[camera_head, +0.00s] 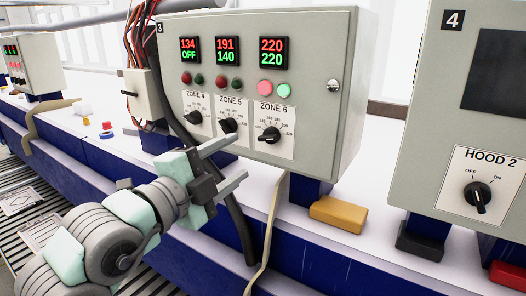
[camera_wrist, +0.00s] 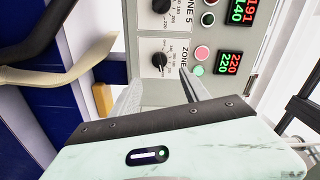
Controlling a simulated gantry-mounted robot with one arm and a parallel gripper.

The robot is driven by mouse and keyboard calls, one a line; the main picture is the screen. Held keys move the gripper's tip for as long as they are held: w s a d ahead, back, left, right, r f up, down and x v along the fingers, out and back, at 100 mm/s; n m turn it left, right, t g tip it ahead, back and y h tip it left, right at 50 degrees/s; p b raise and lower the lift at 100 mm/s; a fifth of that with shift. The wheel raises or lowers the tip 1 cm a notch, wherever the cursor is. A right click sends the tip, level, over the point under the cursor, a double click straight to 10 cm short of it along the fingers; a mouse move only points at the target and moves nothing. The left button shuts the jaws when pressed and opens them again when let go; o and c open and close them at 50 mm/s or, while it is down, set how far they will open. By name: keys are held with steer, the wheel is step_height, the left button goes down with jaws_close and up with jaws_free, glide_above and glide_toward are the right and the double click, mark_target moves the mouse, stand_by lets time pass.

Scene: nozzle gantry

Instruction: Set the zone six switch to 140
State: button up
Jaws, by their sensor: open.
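The black zone six switch (camera_head: 270,134) is a rotary knob on a white dial plate, at the lower right of the grey control box marked 3. Its display (camera_head: 272,53) reads 220 in red above 220 in green. The exact pointer angle is too small to tell. My gripper (camera_head: 241,156) is open and empty, in front of the box, left of and below the switch in the head view. In the wrist view the switch (camera_wrist: 159,59) shows turned sideways, just beyond and between the two fingers (camera_wrist: 157,82). I see no contact.
The zone five knob (camera_head: 229,125) sits close on the left, with the zone four knob (camera_head: 195,117) beyond. A beige hose (camera_head: 270,225) and dark cable hang below the box. A yellow block (camera_head: 338,213) lies on the ledge. The Hood 2 box (camera_head: 430,120) stands right.

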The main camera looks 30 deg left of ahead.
mark_target(265, 140)
steer(key=w, duration=0.7)
steer(key=w+p, duration=0.1)
steer(key=w, duration=0.2)
steer(key=shift+w+d, duration=0.4)
jaws_close()
